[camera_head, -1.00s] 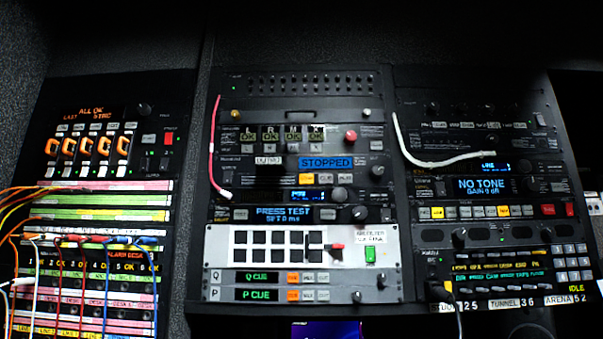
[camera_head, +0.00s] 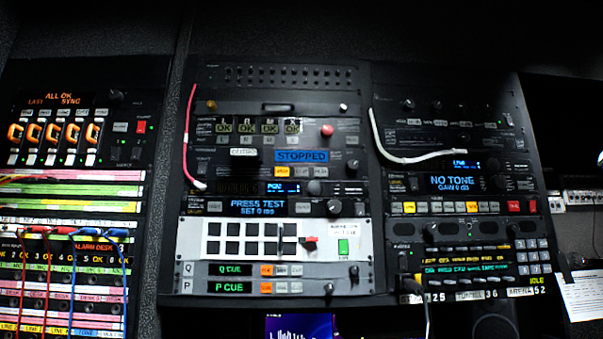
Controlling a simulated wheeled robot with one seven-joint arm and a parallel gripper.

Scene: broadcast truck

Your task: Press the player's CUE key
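The player appears to be the rack unit in the middle bay with a blue display (camera_head: 301,156) that reads STOPPED. A short row of small keys (camera_head: 300,172) sits just below that display, at least one lit orange-yellow. Their lettering is too small to read surely, so I cannot tell which one is CUE. My gripper is not in view, and nothing covers the player's front.
A white panel with black buttons (camera_head: 215,247) and a red toggle sits below the player. A red cable (camera_head: 187,135) and a white cable (camera_head: 385,152) hang across the rack fronts. A patch bay (camera_head: 70,215) with cords fills the left. A paper sheet (camera_head: 583,300) lies at right.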

